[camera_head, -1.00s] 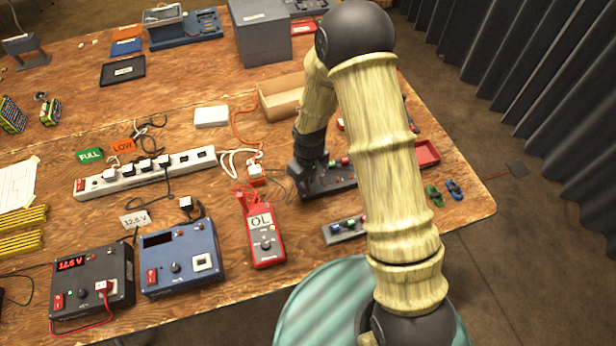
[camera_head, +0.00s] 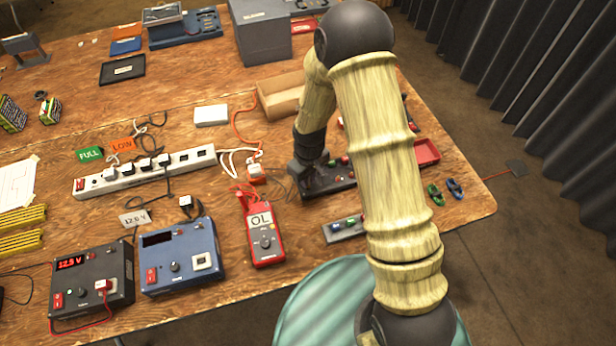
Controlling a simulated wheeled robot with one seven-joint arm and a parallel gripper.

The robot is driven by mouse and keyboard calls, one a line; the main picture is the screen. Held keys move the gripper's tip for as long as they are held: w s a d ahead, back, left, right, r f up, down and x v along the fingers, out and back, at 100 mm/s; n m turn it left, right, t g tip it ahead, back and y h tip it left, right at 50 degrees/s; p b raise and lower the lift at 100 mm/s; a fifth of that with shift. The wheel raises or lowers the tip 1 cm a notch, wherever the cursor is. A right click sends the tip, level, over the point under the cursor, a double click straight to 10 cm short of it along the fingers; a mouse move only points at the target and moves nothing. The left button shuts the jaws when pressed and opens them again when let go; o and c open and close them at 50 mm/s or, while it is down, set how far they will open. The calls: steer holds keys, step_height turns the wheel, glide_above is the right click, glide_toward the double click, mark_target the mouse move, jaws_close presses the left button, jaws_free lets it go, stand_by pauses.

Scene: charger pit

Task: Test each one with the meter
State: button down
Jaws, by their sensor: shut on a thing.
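The red meter (camera_head: 264,238) lies on the wooden table and its display reads OL. Red leads run from its top end. My gripper (camera_head: 318,188) points down at a dark strip (camera_head: 346,181) with red and green parts on it, right of the meter. Its fingers and what they hold are too small and dark to make out. My arm hides part of that strip. A grey tray (camera_head: 345,228) with small coloured parts sits just right of the meter, partly behind my arm. A black charger (camera_head: 92,281) shows 12.5 in red, and a blue charger (camera_head: 180,258) has a dark display.
A white power strip (camera_head: 145,172) with plugs and cables lies left of centre. FULL (camera_head: 89,155) and LOW (camera_head: 121,145) cards stand behind it. The table's right edge drops to floor.

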steer(key=shift+f, duration=0.25)
stand_by(0.4)
steer(key=c, duration=1.3)
jaws_free()
steer(key=shift+o, duration=0.3)
steer(key=shift+o, duration=1.2)
steer(key=shift+r+p, duration=2.75)
steer(key=shift+r, duration=1.05)
